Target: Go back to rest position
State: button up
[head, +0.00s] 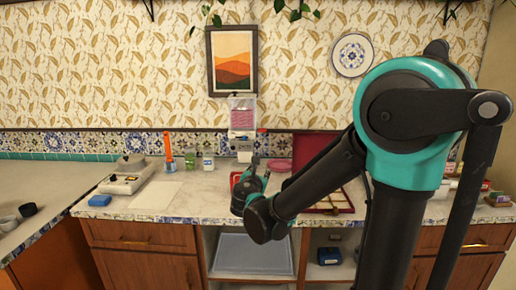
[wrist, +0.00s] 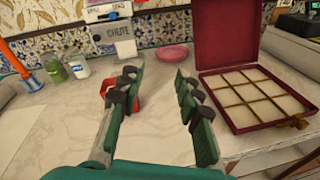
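My gripper (wrist: 157,80) is open, with its two fingers spread apart and nothing between them. In the head view my gripper (head: 255,175) reaches out over the counter, left of the burgundy box, and my own arm partly hides it. In the wrist view a red object (wrist: 133,92) shows partly behind the left finger; I cannot tell whether they touch. A pink dish (wrist: 173,57) lies beyond the fingertips.
An open burgundy compartment box (wrist: 258,68) stands at right. A white chute device (wrist: 112,30) stands at the back wall. Small jars (head: 208,160) and an orange tube (head: 169,150) stand left of it. A blue block (head: 100,200) lies farther left. Open shelves (head: 255,255) are below.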

jog(key=s+d+f+m+g+h, duration=0.1)
jog(key=s+d+f+m+g, duration=0.3)
jog(key=s+d+f+m, duration=0.35)
jog(key=s+d+f+m+g+h, duration=0.1)
jog(key=s+d+f+m+g, duration=0.35)
jog(key=d+m, duration=0.55)
jog(key=s+d+f+m+g+y, duration=0.1)
jog(key=s+f+m+g+y, duration=0.2)
jog(key=s+f+m, duration=0.6)
jog(key=s+m+y, duration=0.1)
jog(key=s+m, duration=0.3)
jog(key=shift+s+f+y, duration=0.4)
